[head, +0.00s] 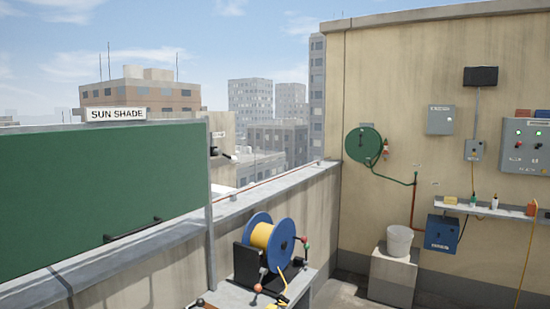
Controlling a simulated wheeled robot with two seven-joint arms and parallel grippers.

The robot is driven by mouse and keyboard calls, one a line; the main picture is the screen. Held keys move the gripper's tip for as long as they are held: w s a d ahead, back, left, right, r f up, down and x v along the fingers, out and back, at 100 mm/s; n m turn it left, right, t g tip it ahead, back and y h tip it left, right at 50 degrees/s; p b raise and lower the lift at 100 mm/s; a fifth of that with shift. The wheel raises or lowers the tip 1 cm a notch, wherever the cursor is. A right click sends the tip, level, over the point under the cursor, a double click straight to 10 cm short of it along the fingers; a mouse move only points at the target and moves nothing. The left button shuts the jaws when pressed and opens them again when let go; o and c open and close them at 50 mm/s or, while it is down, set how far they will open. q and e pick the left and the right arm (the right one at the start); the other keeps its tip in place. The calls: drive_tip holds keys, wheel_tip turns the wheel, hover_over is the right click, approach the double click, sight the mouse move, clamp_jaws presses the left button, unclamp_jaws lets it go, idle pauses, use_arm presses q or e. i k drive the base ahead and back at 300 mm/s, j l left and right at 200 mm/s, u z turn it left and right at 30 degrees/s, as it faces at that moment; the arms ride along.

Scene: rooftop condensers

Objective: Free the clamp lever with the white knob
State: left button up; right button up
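A small black clamp (214,152) sits at the right post of the green sun shade panel (100,185), below a small white label (219,135). A short lever points right from it, and its tip (235,157) looks pale; it is too small to tell whether this is a white knob. Whether the clamp is tight or loose cannot be told. Neither of my grippers is in view.
A blue reel (286,245) with yellow cable stands on a bench at bottom centre. A parapet (270,205) runs behind it. A white bucket (399,240) stands on a block at right. A shelf (480,208) and electrical boxes (441,120) line the wall.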

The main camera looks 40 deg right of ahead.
sight(233, 159)
drive_tip(key=z, duration=1.15)
